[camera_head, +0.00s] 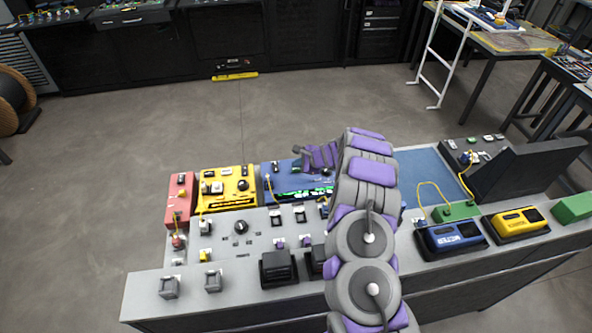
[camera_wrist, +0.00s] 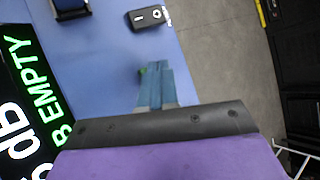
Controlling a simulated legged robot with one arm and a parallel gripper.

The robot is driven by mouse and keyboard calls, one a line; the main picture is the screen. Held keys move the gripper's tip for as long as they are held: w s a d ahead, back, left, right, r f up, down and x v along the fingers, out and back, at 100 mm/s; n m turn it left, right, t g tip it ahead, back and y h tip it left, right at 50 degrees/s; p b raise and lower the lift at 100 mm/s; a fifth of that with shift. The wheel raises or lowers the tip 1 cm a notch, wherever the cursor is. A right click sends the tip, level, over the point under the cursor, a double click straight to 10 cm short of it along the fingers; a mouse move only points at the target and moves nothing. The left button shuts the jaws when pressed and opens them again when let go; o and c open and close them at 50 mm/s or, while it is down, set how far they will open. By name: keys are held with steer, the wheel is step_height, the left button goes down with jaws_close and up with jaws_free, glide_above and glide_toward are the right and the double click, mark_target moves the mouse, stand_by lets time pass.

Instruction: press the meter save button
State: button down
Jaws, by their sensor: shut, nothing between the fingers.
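The blue meter (camera_head: 284,173) sits on the bench console, with my arm covering its right part. In the wrist view its blue face (camera_wrist: 100,60) fills the middle, and its black display (camera_wrist: 28,110) at the left reads "dB" and "8 EMPTY". My gripper (camera_wrist: 154,68) is shut and empty over the face, right of the display. A small green patch shows at the fingertips; I cannot tell whether it is a button or whether they touch it. A black key (camera_wrist: 148,17) with white marks lies beyond the fingertips. No label naming the save button is readable.
A yellow unit (camera_head: 228,188) and a red unit (camera_head: 179,198) stand left of the meter. Knobs and switches cover the grey console (camera_head: 150,292) in front. Open floor lies behind the bench.

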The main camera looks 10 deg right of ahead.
mark_target(298, 170)
steer(key=shift+f+b, duration=0.4)
stand_by(0.8)
steer(key=shift+r, duration=0.15)
steer(key=shift+r+p, duration=0.5)
steer(key=shift+r, duration=0.25)
steer(key=shift+r+p, duration=1.45)
steer(key=shift+r, duration=1.1)
